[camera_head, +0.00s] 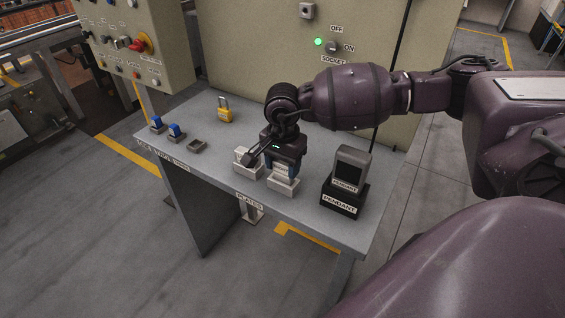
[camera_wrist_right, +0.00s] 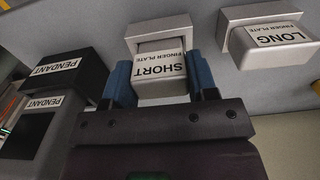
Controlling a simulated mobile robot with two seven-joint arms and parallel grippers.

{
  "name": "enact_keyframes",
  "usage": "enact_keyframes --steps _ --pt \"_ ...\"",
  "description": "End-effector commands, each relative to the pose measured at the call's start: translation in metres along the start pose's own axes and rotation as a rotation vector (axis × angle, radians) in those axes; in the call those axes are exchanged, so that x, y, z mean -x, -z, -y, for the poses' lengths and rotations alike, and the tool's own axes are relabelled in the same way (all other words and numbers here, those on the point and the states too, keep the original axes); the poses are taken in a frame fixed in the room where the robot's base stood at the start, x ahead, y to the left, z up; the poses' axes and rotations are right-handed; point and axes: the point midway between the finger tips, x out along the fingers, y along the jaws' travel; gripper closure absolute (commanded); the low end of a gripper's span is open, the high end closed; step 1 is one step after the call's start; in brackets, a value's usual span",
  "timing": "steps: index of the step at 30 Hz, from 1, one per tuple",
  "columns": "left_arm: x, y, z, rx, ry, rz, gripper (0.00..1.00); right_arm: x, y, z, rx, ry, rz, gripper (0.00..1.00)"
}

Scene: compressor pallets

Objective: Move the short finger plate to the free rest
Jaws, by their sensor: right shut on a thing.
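The short finger plate (camera_wrist_right: 158,84) is a pale block with a black label reading SHORT FINGER PLATE. In the head view it shows under the gripper (camera_head: 281,171), at a pale rest (camera_head: 283,187) on the grey bench. The rest also shows behind it in the wrist view (camera_wrist_right: 160,30). My right gripper (camera_wrist_right: 159,86), which also shows in the head view (camera_head: 282,172), points down with its blue fingers shut on the plate's sides. I cannot tell whether the plate is clear of the rest. My left gripper is out of view.
The long finger plate (camera_wrist_right: 275,43) sits in a rest to the left in the head view (camera_head: 243,156). The pendant (camera_head: 350,172) stands close on the right. A small empty-looking dark holder (camera_head: 196,146), blue items (camera_head: 175,131) and a yellow padlock (camera_head: 224,112) are further left. Panels stand behind.

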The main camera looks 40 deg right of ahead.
Motion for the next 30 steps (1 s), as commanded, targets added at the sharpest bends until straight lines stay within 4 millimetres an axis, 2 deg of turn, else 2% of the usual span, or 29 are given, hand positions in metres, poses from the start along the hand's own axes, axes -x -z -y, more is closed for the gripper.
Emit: enact_keyframes --steps 19,29,30 --pt "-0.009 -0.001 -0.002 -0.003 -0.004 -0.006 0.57 -0.013 0.0 0.0 0.0 0.001 0.001 0.77" --pt "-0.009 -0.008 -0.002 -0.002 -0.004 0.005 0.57 -0.02 0.0 0.0 0.0 0.0 0.001 0.77" --pt "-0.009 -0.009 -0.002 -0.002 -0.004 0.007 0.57 -0.02 0.0 0.0 0.0 0.001 0.001 0.46"
